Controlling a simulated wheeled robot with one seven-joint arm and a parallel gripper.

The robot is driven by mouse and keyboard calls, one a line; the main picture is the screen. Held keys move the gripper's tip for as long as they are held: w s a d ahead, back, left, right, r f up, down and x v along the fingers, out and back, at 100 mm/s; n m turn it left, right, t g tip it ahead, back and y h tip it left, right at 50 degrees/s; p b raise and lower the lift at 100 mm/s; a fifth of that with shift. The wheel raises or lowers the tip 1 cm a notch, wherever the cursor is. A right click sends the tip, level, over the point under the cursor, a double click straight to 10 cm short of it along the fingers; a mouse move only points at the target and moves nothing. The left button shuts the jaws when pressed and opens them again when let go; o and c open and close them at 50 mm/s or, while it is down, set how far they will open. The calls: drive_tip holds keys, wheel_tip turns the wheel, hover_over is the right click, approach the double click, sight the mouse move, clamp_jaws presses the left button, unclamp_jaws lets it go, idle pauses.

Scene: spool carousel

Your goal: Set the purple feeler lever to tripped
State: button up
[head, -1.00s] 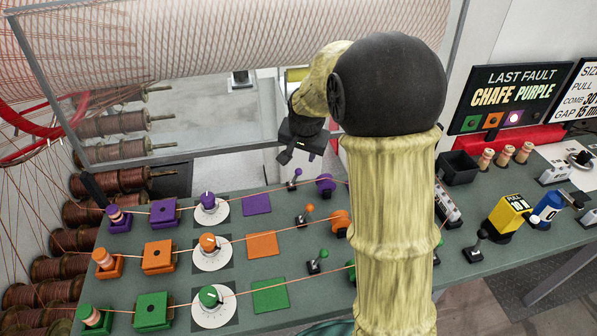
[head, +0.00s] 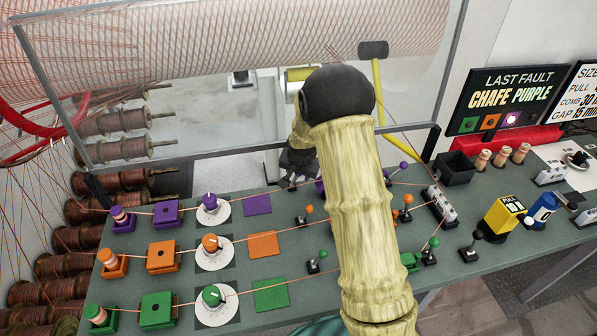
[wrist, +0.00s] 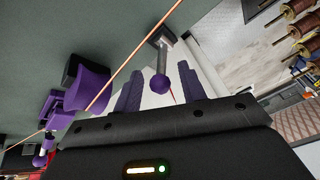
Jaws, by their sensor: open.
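In the wrist view a small lever with a purple ball knob (wrist: 160,84) and a grey stem stands on a dark base. It lines up with the gap of my gripper (wrist: 160,76), whose two purple fingers are open on either side of it. I cannot tell the depth between knob and fingers, and no contact shows. In the head view my gripper (head: 292,181) is low over the far part of the bench, and it largely hides this lever. A second purple-knobbed lever (head: 403,166) stands farther right, past my arm. Which lever is the feeler is not labelled.
A purple roller (wrist: 92,84) stands beside the lever, with a copper wire (wrist: 130,55) running past. An orange lever (head: 309,209) and green lever (head: 322,255) stand nearer on the bench (head: 190,320). A clear guard (head: 200,155) rises behind.

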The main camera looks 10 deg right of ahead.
drive_tip(key=shift+f, duration=0.1)
clamp_jaws()
drive_tip(key=shift+a+h+b, duration=0.3)
drive_tip(key=shift+h+b, duration=0.1)
drive_tip(key=shift+b, duration=0.1)
drive_tip(key=shift+a+n+h+b, duration=0.3)
drive_tip(key=shift+a+h+b, duration=0.3)
drive_tip(key=shift+h, duration=0.35)
drive_tip(key=shift+a+n+h+b, duration=0.35)
drive_tip(key=shift+h+b, duration=0.35)
drive_tip(key=shift+h, duration=0.25)
drive_tip(key=shift+a+n+t+h+b, duration=0.15)
drive_tip(key=shift+a+n+h+b, duration=0.3)
drive_tip(key=shift+h+b, duration=0.6)
drive_tip(key=shift+a+n+t+h+b, duration=0.15)
drive_tip(key=shift+a+h+b, duration=0.55)
drive_tip(key=shift+h, duration=0.55)
unclamp_jaws()
